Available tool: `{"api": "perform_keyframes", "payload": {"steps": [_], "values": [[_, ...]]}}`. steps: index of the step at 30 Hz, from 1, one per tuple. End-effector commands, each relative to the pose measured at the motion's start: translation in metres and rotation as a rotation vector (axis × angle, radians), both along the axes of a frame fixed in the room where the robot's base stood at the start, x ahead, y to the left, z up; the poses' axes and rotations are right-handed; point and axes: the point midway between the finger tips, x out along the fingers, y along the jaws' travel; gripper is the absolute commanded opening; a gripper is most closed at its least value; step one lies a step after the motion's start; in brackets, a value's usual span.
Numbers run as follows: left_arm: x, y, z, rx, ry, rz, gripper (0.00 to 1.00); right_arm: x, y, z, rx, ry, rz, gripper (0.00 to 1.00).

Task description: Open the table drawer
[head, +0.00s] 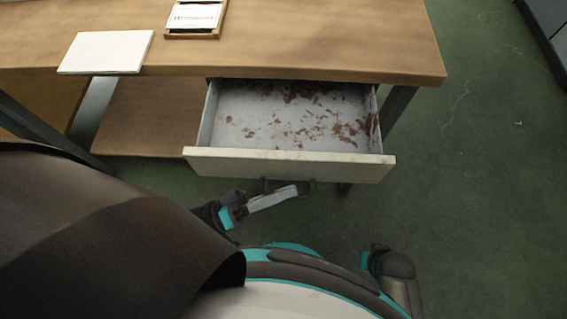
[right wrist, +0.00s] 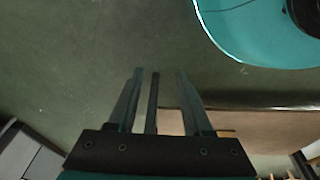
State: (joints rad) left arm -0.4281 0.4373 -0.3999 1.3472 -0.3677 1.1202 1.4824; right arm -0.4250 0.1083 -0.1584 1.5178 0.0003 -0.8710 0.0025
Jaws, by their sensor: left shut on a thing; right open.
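The table drawer (head: 290,166) is pulled well out from under the wooden table top (head: 330,40). Its pale inside is empty apart from reddish-brown patches. My left gripper (head: 288,191) is below the drawer's front panel, shut on the dark handle (head: 312,186), which is mostly hidden beneath the panel edge. My right gripper (right wrist: 157,75) is open in the right wrist view, with nothing between its fingers. It is away from the drawer handle.
A white pad (head: 107,52) lies at the table's front left edge, near a small wooden tray (head: 192,36) with a card in it. A lower wooden shelf (head: 150,115) is left of the drawer. Green floor (head: 480,200) is clear at the right.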

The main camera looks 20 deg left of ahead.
Motion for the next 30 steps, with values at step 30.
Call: {"api": "perform_keyframes", "payload": {"steps": [30], "values": [[-0.042, -0.011, -0.001, 0.001, 0.003, 0.001, 0.28, -0.012, -0.010, -0.020, -0.012, 0.001, 0.003, 0.50]]}}
